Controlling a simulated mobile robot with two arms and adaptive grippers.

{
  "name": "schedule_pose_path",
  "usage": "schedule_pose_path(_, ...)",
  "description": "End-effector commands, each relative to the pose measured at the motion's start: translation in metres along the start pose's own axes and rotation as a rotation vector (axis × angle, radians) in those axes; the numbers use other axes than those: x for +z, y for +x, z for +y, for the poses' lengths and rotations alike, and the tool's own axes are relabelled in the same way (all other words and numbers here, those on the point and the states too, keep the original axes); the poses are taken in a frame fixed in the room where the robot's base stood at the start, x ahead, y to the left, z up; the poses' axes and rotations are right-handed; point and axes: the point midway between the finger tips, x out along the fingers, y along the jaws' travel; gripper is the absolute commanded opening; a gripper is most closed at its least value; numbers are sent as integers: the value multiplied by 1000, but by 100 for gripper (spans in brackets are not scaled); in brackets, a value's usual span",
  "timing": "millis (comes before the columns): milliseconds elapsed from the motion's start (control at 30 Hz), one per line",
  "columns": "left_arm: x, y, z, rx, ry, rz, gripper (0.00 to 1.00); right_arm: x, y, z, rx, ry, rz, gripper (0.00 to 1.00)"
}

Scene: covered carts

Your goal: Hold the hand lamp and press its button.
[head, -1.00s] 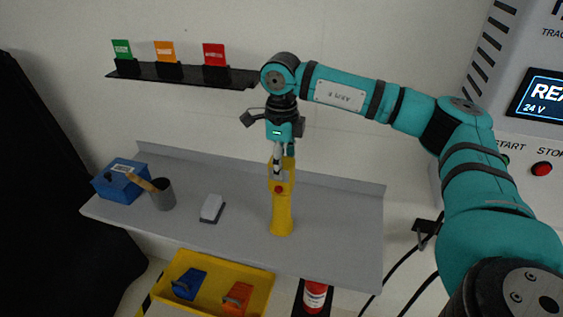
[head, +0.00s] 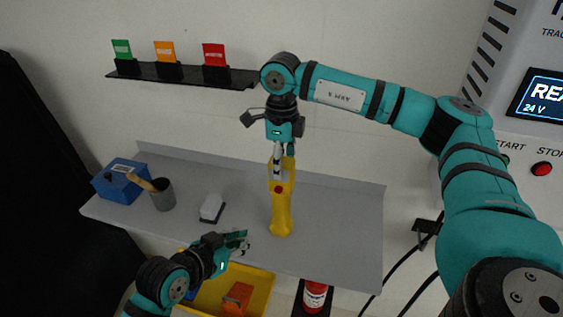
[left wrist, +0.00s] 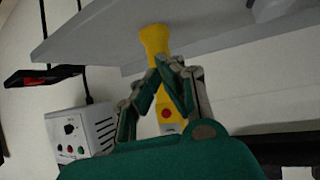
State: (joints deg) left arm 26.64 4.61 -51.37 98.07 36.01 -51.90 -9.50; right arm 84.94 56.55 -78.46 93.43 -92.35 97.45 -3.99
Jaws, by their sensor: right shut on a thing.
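The yellow hand lamp (head: 281,212) is roughly upright over the grey shelf, with its red button (head: 278,189) facing out. I cannot tell whether its lower end touches the shelf. My right gripper (head: 279,171) is shut on the lamp's upper end from above. My left gripper (head: 241,241) is in front of the shelf, left of the lamp and apart from it, its fingertips together and empty. In the left wrist view, the lamp (left wrist: 155,40) and its button (left wrist: 166,113) show behind the left fingers (left wrist: 168,70), which partly hide the lamp.
The grey shelf (head: 340,225) also holds a blue box (head: 116,184), a cup with a brush (head: 163,198) and a small grey-white block (head: 211,207). A yellow tray (head: 262,284) and a red cylinder (head: 315,295) are below. Coloured cards stand on a black ledge (head: 185,74).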

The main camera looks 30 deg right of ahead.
Motion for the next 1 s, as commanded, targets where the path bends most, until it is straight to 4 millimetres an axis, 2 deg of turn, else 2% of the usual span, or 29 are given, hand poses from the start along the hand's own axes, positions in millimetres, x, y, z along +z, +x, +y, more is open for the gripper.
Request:
schedule_pose_path(33,-14,-6,12,25,39,10,0,0,0,0,0,0,-1,0)
schedule_pose_path(100,-27,-11,27,57,79,17,0,0,0,0,0,0,-1,0)
schedule_pose_path(300,-44,-21,50,105,141,25,0,0,0,0,0,0,0,0)
schedule_pose_path(467,-50,-14,50,111,147,25,0,0,0,0,0,0,0,0)
schedule_pose_path(1000,-84,42,31,109,145,25,0,0,0,0,-1,0,-1,0)
